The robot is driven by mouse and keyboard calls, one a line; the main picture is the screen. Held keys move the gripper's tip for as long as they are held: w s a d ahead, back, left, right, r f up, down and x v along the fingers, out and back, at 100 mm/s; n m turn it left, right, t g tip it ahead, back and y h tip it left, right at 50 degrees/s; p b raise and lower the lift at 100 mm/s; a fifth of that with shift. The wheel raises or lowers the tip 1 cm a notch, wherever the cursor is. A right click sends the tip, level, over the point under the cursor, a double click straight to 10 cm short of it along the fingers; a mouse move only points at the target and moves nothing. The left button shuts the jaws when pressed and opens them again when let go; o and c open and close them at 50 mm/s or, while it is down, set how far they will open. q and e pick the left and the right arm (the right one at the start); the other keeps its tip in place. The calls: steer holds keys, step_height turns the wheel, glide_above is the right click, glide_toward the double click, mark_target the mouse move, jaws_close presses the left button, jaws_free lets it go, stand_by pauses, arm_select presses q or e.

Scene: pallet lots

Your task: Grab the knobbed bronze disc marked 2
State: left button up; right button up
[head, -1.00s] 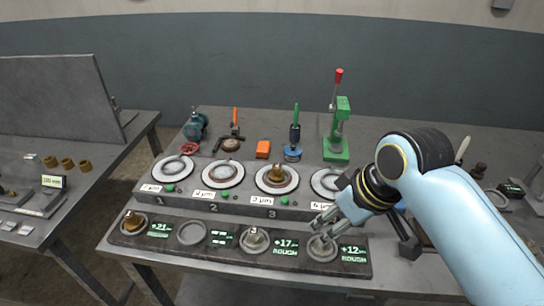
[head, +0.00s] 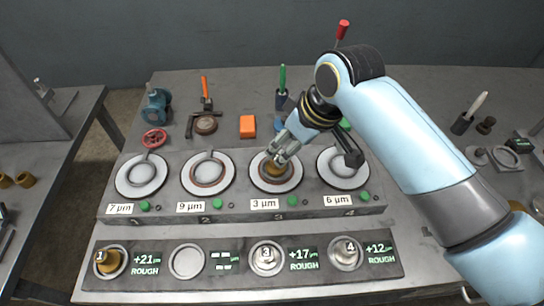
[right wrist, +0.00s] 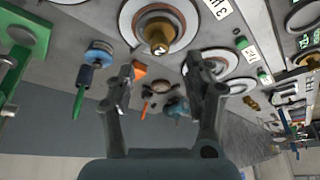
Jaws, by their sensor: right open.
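A knobbed bronze disc (head: 274,170) sits on the third round plate, behind the 3 µm label. In the front rack, slot 2 (head: 187,262) is an empty ring. My left gripper is not in view.
The front rack (head: 215,286) holds a bronze disc marked 1 (head: 109,262) and silver discs marked 3 (head: 267,257) and 4 (head: 346,253). Behind the plates stand an orange block (head: 247,127), a blue tool with a red wheel (head: 157,110) and a green-handled tool (head: 282,85).

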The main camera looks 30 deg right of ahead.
mark_target(276, 158)
steer(key=shift+x, duration=1.2)
steer(key=p+x, duration=0.1)
steer(key=x, duration=0.3)
steer(key=shift+w+f, duration=0.25)
steer(key=shift+w, duration=0.05)
steer(key=shift+w+f, duration=0.15)
steer(key=shift+f, duration=0.3)
steer(key=shift+c, duration=0.9)
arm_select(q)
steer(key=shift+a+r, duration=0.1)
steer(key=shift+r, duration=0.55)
arm_select(e)
jaws_close()
